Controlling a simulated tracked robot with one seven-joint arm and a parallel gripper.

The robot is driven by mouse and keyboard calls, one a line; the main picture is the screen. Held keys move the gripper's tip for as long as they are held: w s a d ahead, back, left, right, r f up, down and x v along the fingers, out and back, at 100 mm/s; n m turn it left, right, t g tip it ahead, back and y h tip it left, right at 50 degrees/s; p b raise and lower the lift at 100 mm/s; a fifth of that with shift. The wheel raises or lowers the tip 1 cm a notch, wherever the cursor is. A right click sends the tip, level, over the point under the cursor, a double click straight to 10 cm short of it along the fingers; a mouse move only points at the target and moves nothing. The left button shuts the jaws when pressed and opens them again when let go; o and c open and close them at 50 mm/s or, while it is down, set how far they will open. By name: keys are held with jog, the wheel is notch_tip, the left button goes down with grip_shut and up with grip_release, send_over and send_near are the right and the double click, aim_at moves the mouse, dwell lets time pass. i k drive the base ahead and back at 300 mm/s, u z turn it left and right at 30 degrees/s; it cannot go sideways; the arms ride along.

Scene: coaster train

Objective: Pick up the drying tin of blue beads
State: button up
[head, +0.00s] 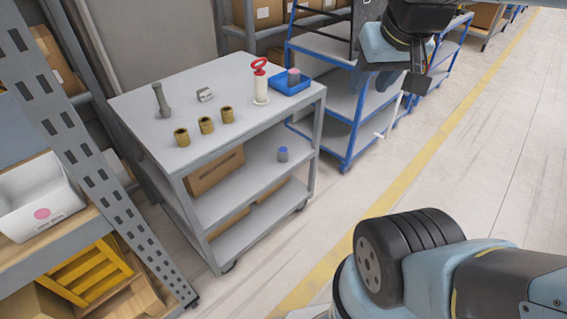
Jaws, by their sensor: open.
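A small grey tin with a blue top (283,154) stands upright on the middle shelf of the grey cart (240,178), near its right end. It looks like the tin of blue beads, but it is too small to make out beads. A similar small tin with a pink top (293,75) stands in a blue tray (303,85) on the cart's top. My gripper (391,82) is at the upper right, open and empty, well to the right of the cart and apart from both tins.
The cart's top deck overhangs the middle shelf. A blue trolley (345,135) stands behind; floor is clear at right.

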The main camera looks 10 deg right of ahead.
aim_at(282, 151)
jog(key=z, duration=0.05)
jog(key=k, duration=1.4)
jog(key=z, duration=0.45)
jog(key=i, duration=2.05)
